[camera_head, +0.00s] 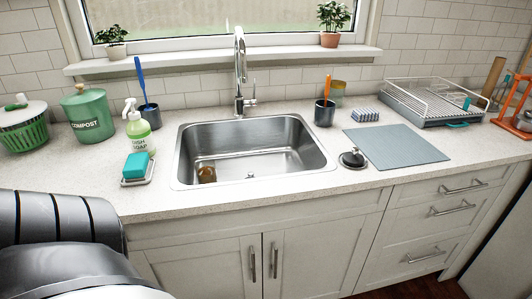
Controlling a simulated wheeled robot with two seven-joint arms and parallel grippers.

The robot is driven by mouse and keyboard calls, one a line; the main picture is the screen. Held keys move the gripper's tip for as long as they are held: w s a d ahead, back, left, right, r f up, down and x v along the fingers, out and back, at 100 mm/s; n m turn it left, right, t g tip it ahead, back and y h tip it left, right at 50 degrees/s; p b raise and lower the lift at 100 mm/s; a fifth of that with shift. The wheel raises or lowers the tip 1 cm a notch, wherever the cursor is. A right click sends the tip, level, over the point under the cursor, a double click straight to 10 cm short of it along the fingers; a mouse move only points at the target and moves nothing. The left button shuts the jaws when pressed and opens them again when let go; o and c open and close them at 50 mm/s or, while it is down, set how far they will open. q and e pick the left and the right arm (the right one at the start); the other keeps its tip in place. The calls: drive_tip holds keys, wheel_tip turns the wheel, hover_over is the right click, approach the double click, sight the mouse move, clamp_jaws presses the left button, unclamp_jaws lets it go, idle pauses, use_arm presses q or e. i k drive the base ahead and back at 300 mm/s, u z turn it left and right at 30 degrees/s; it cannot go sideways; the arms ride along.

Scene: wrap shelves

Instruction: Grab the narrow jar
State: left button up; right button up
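I cannot tell for sure which thing is the narrow jar. A small amber-brown jar-like object (207,174) lies in the left part of the steel sink. Neither gripper shows. Only a dark and grey arm part of mine fills the lower left corner.
The steel sink (315,158) with its tall faucet (240,62) sits mid-counter. Left stand a soap bottle (137,126), a compost bin (88,115) and a green basket (24,128). Right are a flat grey mat (396,147) and a dish rack (428,100).

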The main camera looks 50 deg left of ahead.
sight(206, 172)
drive_tip(key=z, duration=0.05)
drive_tip(key=i, duration=1.1)
drive_tip(key=u, duration=2.6)
